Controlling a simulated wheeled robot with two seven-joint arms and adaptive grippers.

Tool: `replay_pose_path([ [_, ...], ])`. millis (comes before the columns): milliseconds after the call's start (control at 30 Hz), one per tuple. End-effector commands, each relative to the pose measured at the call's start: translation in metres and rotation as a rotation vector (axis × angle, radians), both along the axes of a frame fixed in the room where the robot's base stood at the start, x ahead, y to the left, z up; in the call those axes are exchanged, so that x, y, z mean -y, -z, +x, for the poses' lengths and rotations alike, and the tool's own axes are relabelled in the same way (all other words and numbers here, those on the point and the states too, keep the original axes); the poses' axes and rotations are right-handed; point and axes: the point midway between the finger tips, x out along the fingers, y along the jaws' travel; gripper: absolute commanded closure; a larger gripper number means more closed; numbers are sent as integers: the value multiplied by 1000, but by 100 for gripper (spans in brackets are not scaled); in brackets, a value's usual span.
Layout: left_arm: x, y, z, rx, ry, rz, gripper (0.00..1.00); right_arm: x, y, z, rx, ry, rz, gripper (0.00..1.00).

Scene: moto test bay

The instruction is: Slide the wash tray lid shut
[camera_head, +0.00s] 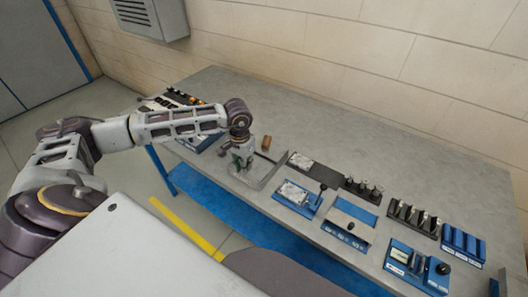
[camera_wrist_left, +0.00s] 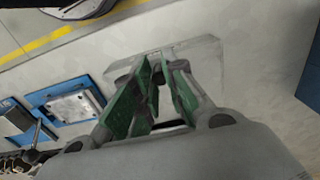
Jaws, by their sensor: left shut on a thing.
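The wash tray (camera_head: 266,180) is a low grey tray on the bench, left of the blue fixtures. My left gripper (camera_head: 240,163) is over its left part, pointing down. In the left wrist view my left gripper (camera_wrist_left: 165,72) shows green finger pads close together at the tips, over a flat grey plate that looks like the wash tray lid (camera_wrist_left: 205,58). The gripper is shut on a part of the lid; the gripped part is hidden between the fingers. I cannot tell how far the lid covers the tray. My right gripper is in neither view.
A brown cylinder (camera_head: 266,143) stands behind the tray. A blue fixture with a grey plate (camera_head: 297,197) and a black knob lies to its right. Racks (camera_head: 414,216) and a blue meter box (camera_head: 418,265) stand farther right. The back of the bench (camera_head: 340,135) is clear.

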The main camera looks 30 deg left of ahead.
Motion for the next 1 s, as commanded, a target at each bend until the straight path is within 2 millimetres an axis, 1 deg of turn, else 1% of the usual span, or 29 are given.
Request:
replay_pose_path([
  [67, 0, 1, -1, -5, 0, 1, 100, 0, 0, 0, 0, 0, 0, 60],
  [100, 0, 1, -1, -5, 0, 1, 84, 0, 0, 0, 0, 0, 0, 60],
  [233, 0, 1, -1, -5, 0, 1, 68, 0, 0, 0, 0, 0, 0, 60],
  [633, 0, -2, -1, -2, 0, 0, 68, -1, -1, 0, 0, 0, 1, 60],
  [1000, 0, -23, 0, -2, 0, 0, 68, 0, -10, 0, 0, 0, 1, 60],
])
